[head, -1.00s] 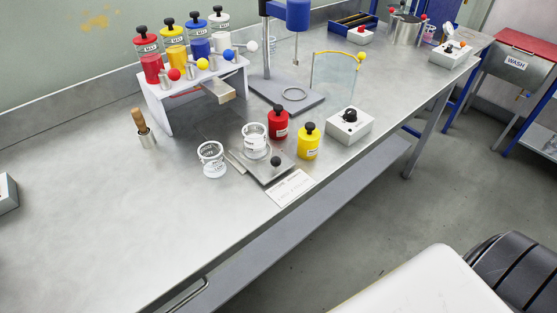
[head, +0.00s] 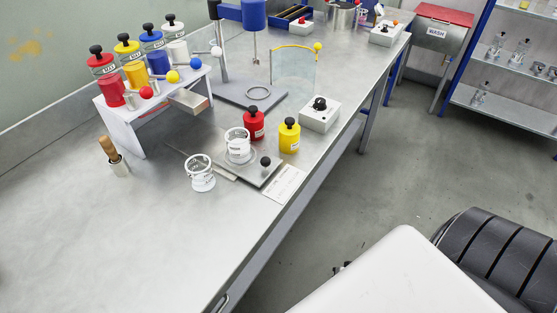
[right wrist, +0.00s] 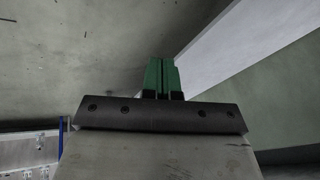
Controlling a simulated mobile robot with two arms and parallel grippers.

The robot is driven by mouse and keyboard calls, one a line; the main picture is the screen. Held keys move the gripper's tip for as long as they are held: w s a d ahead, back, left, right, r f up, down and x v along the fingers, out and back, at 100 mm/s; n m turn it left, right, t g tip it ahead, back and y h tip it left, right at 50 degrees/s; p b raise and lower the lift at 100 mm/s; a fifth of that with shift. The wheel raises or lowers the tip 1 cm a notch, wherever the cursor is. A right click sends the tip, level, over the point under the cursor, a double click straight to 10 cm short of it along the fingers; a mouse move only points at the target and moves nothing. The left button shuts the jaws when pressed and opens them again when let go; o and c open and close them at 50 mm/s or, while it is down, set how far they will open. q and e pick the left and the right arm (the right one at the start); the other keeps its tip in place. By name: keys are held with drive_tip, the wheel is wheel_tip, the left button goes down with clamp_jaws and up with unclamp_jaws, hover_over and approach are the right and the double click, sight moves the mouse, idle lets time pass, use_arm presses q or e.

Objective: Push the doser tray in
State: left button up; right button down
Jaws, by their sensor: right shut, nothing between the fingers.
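A flat metal tray with a black knob (head: 264,163) lies on the bench at the end of a thin track that runs toward the white doser stand (head: 131,124). It sits out in front of the stand, toward the bench's front edge. A clear marked cup (head: 238,146) stands on it. A second clear cup (head: 200,174) stands beside it on the left. My right gripper (right wrist: 162,75) shows only in the right wrist view, its green fingers together and empty, away from the tray. My left gripper is not in view.
Red (head: 254,124) and yellow (head: 289,136) bottles stand behind and right of the tray, near a white knob box (head: 320,115). A metal block (head: 190,101) juts from the stand. The bench's front left is clear.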

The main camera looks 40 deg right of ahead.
drive_tip(key=w+d+r+m+t+y, duration=0.15)
drive_tip(key=w+r, duration=0.25)
drive_tip(key=r, duration=0.4)
drive_tip(key=w+d+r+m+t, duration=0.1)
drive_tip(key=w+d+r+t, duration=0.15)
drive_tip(key=r, duration=0.55)
drive_tip(key=w+d+r+m+t+y, duration=0.15)
drive_tip(key=w+r, duration=0.25)
drive_tip(key=r, duration=0.5)
drive_tip(key=a+r+n+y+p, duration=0.15)
drive_tip(key=a+r, duration=0.25)
drive_tip(key=r, duration=0.7)
drive_tip(key=a+r+y, duration=0.3)
drive_tip(key=a+r, duration=0.1)
drive_tip(key=r, duration=0.7)
drive_tip(key=shift+t+h, duration=0.25)
drive_tip(key=x, duration=1.3)
drive_tip(key=shift+w+a+r+p, duration=0.1)
drive_tip(key=shift+w+p, duration=0.2)
